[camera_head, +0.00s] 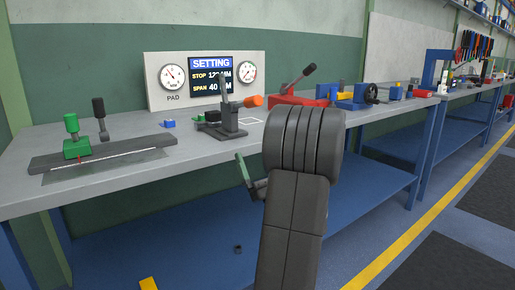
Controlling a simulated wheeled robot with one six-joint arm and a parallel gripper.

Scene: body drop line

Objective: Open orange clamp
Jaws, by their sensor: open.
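The orange clamp (230,122) stands on the grey bench top near the middle of the picture. It has a dark grey body, an upright grey lever and an orange grip (252,101) that sticks out to the right. My gripper (243,168) shows in part at the left of my dark arm, below and in front of the clamp, by the bench's front edge. It is open and apart from the clamp. My arm hides the rest of the gripper.
A setting panel (205,80) with two dials stands behind the clamp. A green-handled slide fixture (95,152) lies at the left. A red clamp with a dark handle (298,90) and a blue vise (352,97) stand to the right. Bench space between the slide fixture and clamp is mostly clear.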

